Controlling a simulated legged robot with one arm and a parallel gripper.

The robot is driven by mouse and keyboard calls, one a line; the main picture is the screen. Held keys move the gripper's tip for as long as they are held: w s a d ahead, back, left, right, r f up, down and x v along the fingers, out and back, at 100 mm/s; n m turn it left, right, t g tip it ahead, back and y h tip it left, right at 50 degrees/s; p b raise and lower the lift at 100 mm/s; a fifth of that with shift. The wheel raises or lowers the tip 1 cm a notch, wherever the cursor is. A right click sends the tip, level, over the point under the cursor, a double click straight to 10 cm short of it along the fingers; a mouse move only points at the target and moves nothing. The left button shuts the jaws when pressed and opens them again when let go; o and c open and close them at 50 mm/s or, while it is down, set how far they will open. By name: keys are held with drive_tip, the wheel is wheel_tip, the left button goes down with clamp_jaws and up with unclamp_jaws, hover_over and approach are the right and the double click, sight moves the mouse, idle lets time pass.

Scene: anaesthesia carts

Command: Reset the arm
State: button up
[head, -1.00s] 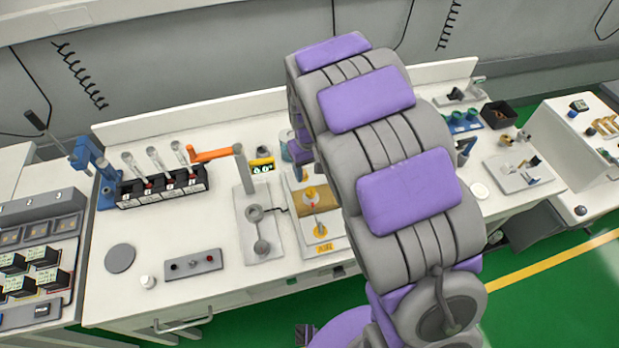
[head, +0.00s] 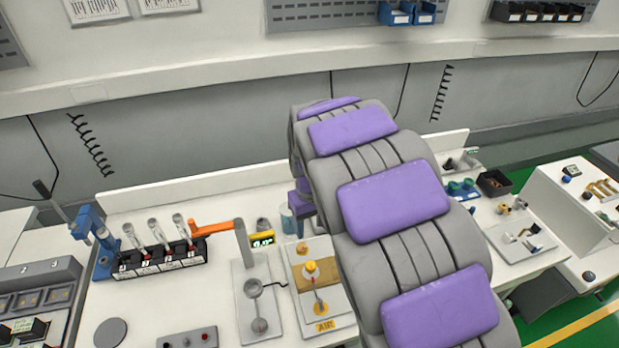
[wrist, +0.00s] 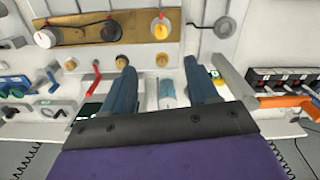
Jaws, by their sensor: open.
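My gripper (wrist: 160,68) shows in the wrist view with its two blue-grey fingers spread apart. Nothing is gripped between them. A clear container with bluish contents (wrist: 167,94) shows in the gap between the fingers, beyond them; I cannot tell the distance. My arm (head: 392,200), grey with purple pads, reaches out over the white bench (head: 220,295) in the head view. It hides its own far end, so the fingers do not show there.
A yellow-knobbed panel (head: 318,283) lies close beside the arm. A black bin (head: 494,184) and small fittings are on the right. The back wall rises behind the bench.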

drive_tip(key=s+d+r+m, duration=0.2)
drive_tip(key=s+d+r, duration=0.1)
drive_tip(key=s+d, duration=0.3)
drive_tip(key=s+d+r+m, duration=0.1)
drive_tip(key=s+d+r, duration=0.25)
drive_tip(key=s, duration=0.45)
drive_tip(key=s+d+m, duration=0.1)
drive_tip(key=s+d, duration=0.1)
drive_tip(key=s, duration=0.7)
drive_tip(key=s+d+f+m+g, duration=0.1)
drive_tip(key=s+d, duration=0.1)
drive_tip(key=s, duration=0.7)
drive_tip(key=shift+s+g, duration=0.15)
drive_tip(key=shift+g, duration=0.15)
drive_tip(key=shift+d, duration=0.1)
idle(1.2)
